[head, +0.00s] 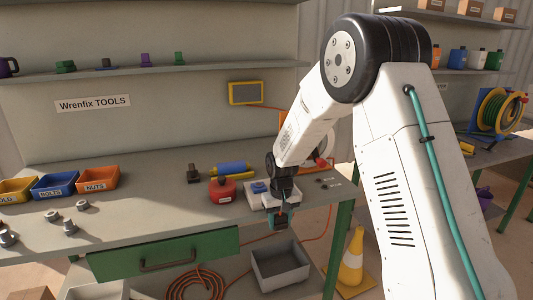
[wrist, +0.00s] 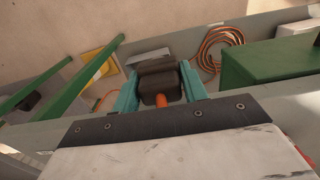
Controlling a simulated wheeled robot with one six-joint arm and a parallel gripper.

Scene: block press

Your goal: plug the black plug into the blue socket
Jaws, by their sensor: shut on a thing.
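My gripper (head: 281,213) hangs in front of the bench's front edge, its teal jaws shut on the black plug (head: 281,224). In the wrist view the plug (wrist: 160,82) sits between the two jaws, with an orange cord (wrist: 161,101) at its near end. A blue piece (head: 259,187), which looks like the blue socket, sits on a pale block on the bench, behind and left of my gripper. The plug is apart from it. My wrist hides part of the pale block. The socket is not seen in the wrist view.
Below are a green drawer (head: 155,258), a grey bin (head: 280,268) and a coiled orange cable (head: 195,284). A yellow cone (head: 354,258) stands at right.

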